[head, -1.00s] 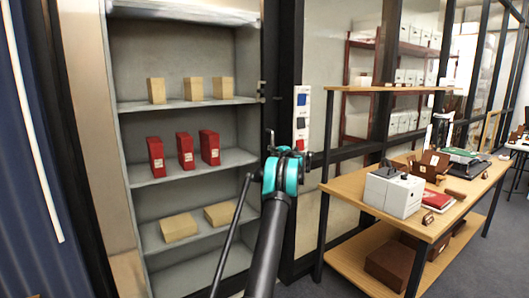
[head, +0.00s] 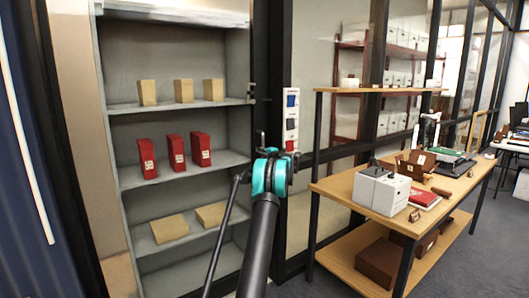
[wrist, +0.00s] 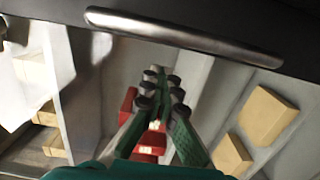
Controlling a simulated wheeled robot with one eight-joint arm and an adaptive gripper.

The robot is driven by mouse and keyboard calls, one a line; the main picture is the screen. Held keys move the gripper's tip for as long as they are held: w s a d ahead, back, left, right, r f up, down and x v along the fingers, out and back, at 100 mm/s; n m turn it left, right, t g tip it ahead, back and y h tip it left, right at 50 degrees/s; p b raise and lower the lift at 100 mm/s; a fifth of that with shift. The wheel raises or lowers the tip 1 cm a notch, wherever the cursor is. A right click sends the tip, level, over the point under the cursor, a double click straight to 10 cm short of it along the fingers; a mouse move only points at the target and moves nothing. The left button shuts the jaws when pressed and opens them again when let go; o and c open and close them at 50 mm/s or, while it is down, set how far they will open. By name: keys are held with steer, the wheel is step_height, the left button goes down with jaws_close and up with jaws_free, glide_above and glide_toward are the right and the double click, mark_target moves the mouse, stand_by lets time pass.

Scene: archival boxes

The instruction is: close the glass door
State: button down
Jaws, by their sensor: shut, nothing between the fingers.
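The glass door's dark upright frame (head: 270,60) shows just right of the shelves in the head view. In the wrist view, a dark bar (wrist: 290,72) crosses the top and carries a long steel handle (wrist: 185,37). The pane is hard to make out, and I cannot tell how far the door stands open. My gripper (head: 268,152) is in front of the dark frame, at the height of the middle shelf. In the wrist view, my gripper (wrist: 160,88) is shut and empty, below the handle in the picture and apart from it.
The grey cabinet (head: 235,55) holds upright tan boxes (head: 184,91), red boxes (head: 177,152) and lying tan boxes (head: 170,228). A wooden table (head: 345,193) with a white device (head: 382,190) stands at right. A blue panel (head: 25,190) is at left. Grey floor shows at far right.

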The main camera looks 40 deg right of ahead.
steer(key=s+a, duration=0.2)
steer(key=s, duration=0.8)
steer(key=w+a+r+m+h, duration=0.2)
steer(key=a+r+m+h, duration=0.25)
steer(key=a+r, duration=0.45)
steer(key=s+a+m+g+h, duration=0.1)
steer(key=s+a+m, duration=0.25)
steer(key=a, duration=0.35)
steer(key=s+a+m+g+h, duration=0.1)
steer(key=s+a+m+h, duration=0.1)
steer(key=a+m, duration=0.35)
steer(key=s+a+f+m+g+y, duration=0.1)
steer(key=s+a+f+g+y, duration=0.2)
steer(key=s+a+f, duration=0.7)
steer(key=s+a+f+m+g+y, duration=0.1)
steer(key=s+a+f+g+y, duration=0.2)
steer(key=s+a+f, duration=0.8)
steer(key=s+a+f+m+g+y, duration=0.1)
steer(key=s+a+f+g+y, duration=0.2)
steer(key=s+a+f, duration=0.7)
steer(key=s+a+g, duration=0.2)
steer(key=s+a, duration=0.8)
steer(key=a, duration=0.1)
steer(key=shift+s+a+f+g, duration=0.15)
steer(key=shift+s+a+g, duration=0.05)
steer(key=shift+s+g, duration=0.2)
steer(key=shift+m, duration=0.25)
